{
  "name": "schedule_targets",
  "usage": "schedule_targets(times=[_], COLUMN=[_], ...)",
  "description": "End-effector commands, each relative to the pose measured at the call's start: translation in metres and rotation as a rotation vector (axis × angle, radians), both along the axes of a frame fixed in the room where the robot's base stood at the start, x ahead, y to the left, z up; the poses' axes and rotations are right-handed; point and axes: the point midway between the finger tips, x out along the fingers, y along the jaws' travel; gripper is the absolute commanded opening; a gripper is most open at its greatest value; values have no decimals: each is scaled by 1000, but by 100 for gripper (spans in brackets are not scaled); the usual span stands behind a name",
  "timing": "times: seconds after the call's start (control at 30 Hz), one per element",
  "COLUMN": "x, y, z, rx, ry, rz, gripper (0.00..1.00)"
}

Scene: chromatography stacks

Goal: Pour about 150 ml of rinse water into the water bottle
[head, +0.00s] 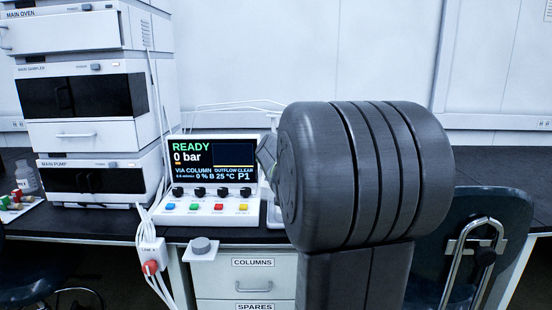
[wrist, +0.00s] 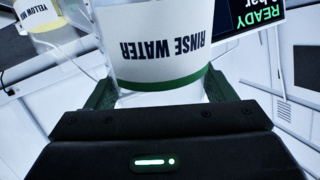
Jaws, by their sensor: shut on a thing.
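The rinse water container (wrist: 165,72) fills the upper middle of the wrist view. It is clear, with a white label reading RINSE WATER, upside down in this picture, and a green band. My gripper (wrist: 160,94) is shut on it, with a green-edged finger on either side. Its mouth and water level are out of view. In the head view my dark arm hides the gripper and most of what it holds. I cannot make out a bottle marked as the water bottle in either view.
A container with a partly cut-off YELLOW label (wrist: 45,18) shows at the wrist view's upper left. The control unit (head: 212,180) reads READY, 0 bar. Instrument stacks (head: 85,95) stand left, with a small clear bottle (head: 26,178) beside them. A chair (head: 490,225) stands at right.

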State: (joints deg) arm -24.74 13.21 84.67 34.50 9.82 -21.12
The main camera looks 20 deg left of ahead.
Motion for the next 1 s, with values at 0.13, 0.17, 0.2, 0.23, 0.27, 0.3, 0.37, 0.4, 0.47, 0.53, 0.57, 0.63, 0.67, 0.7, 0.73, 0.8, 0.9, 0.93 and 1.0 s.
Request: schedule_targets(times=[0.13,0.17,0.2,0.23,0.27,0.3,0.37,0.4,0.47,0.53,0.57,0.63,0.67,0.7,0.73,0.8,0.9,0.93,1.0], x=[-1,-1,-1,-1,-1,-1,-1,-1,0,0,0,1,1,1,1,1,1,1,1], y=[-1,-1,-1,-1,-1,-1,-1,-1,-1,-1,-1,-1,-1,-1,-1,-2,-2,-2,-2], z=[2,2,3,3,3,3,4,5,6,7,7,8,8,8,7,7,6,6,6], rx=[2,1,2,2,2,2,3,4,6,8,9,11,12,13,14,15,15,15,15], ry=[-1,-2,-1,-1,-1,0,3,7,14,24,29,41,45,51,53,57,57,57,57], rz=[-1,0,-1,-1,-1,-1,-1,-1,-1,-1,-1,0,-1,-1,-1,-1,-1,-1,-1], gripper=[29,29,29,29,29,29,29,29,29,29,29,29,29,29,29,29,29,29,29])
